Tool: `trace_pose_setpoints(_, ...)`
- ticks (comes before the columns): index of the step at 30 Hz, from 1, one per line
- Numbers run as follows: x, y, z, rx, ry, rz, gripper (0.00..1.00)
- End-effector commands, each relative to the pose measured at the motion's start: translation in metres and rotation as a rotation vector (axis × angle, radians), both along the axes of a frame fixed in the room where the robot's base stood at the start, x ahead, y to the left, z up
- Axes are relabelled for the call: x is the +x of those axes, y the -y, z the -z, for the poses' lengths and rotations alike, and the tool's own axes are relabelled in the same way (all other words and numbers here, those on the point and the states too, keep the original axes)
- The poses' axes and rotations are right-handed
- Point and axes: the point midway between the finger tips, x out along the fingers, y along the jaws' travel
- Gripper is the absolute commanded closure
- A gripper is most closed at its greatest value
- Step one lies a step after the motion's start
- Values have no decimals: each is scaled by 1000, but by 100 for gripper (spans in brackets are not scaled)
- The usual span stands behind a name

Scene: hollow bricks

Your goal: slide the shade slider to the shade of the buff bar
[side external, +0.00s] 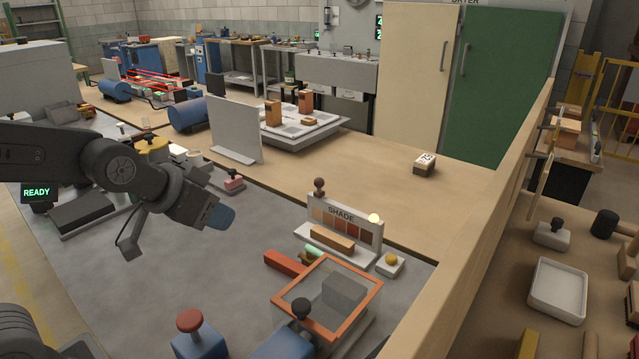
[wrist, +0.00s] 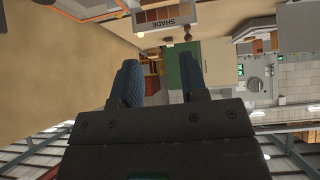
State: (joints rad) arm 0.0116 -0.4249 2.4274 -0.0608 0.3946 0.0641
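The shade board (side external: 341,212) stands upright on a pale base in the side view, with a row of swatches running from pale tan to dark brown. The shade slider's brown round knob (side external: 319,187) sits at the board's left end, above its top edge. A buff bar (side external: 332,239) lies on the ledge in front of the swatches. The board (wrist: 165,17) appears upside down at the top of the wrist view. My gripper (side external: 220,216) is left of the board, well apart from it. Its blue fingers (wrist: 160,82) are spread with nothing between them.
A glowing lamp (side external: 374,218) tops the board's right end. A yellow button (side external: 391,259) is right of it. A red bar (side external: 286,263) and an orange-framed clear-lidded box (side external: 328,260) stand in front. A grey panel (side external: 234,130) stands behind my gripper. The grey mat between gripper and board is clear.

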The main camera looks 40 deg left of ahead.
Motion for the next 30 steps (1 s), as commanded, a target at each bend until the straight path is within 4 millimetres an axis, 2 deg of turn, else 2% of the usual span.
trace_pose_setpoints(1, 24, 1, 7, 0, 41, 1, 55)
trace_pose_setpoints(4, 67, 1, 15, 8, 154, -6, 46)
trace_pose_setpoints(6, 94, 0, 23, 18, 234, -14, 46)
trace_pose_setpoints(12, 158, -7, 55, 75, 454, -56, 46)
trace_pose_setpoints(15, 180, -13, 74, 121, 559, -82, 46)
trace_pose_setpoints(18, 194, -18, 93, 170, 653, -105, 46)
trace_pose_setpoints(22, 201, -22, 111, 224, 743, -127, 46)
trace_pose_setpoints(30, 210, -27, 120, 261, 809, -142, 46)
